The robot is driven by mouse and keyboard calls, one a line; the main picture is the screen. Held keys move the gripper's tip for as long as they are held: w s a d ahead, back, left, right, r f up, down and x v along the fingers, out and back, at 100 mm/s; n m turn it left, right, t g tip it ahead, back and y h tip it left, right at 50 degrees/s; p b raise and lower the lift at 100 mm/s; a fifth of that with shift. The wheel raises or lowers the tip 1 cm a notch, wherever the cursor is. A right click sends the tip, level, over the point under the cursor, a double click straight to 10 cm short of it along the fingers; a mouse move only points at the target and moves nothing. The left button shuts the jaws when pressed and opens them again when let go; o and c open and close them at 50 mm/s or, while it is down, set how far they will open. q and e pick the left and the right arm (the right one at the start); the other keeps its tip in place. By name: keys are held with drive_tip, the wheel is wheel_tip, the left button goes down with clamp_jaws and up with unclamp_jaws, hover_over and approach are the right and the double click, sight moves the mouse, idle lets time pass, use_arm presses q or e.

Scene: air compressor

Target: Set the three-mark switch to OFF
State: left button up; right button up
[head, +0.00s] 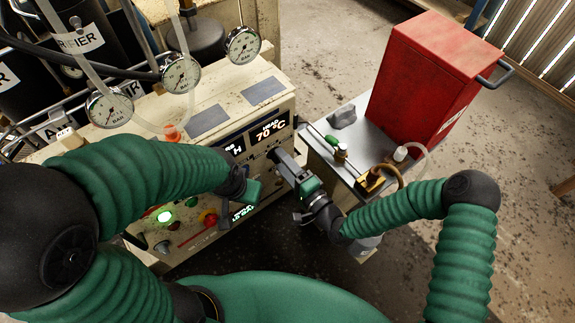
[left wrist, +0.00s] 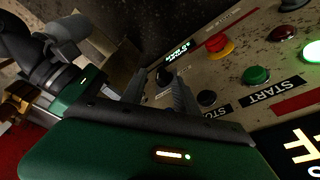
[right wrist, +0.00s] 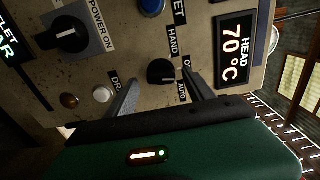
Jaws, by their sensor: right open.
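The three-mark switch (right wrist: 158,72) is a black knob on the beige panel in the right wrist view. Its labels read HAND, a partly hidden word starting with O, and AUTO. The knob's pointer faces right, towards the labels; I cannot tell exactly which mark it meets. My right gripper (right wrist: 161,84) is open, with a finger on each side of the knob; contact is not clear. In the head view the right gripper (head: 282,160) is at the panel's right end and hides the switch. My left gripper (left wrist: 158,84) is open and empty in front of the panel's lower part.
Near the switch are the POWER ON knob (right wrist: 67,35), a blue button (right wrist: 151,6), a white button (right wrist: 103,94) and the temperature display (right wrist: 235,50). Near the left gripper are a red button (left wrist: 217,43) and a green START button (left wrist: 256,75). A red cabinet (head: 425,80) stands right.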

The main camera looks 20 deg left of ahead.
drive_tip(key=p+v, duration=0.3)
drive_tip(key=v, duration=1.4)
drive_tip(key=shift+f, duration=0.1)
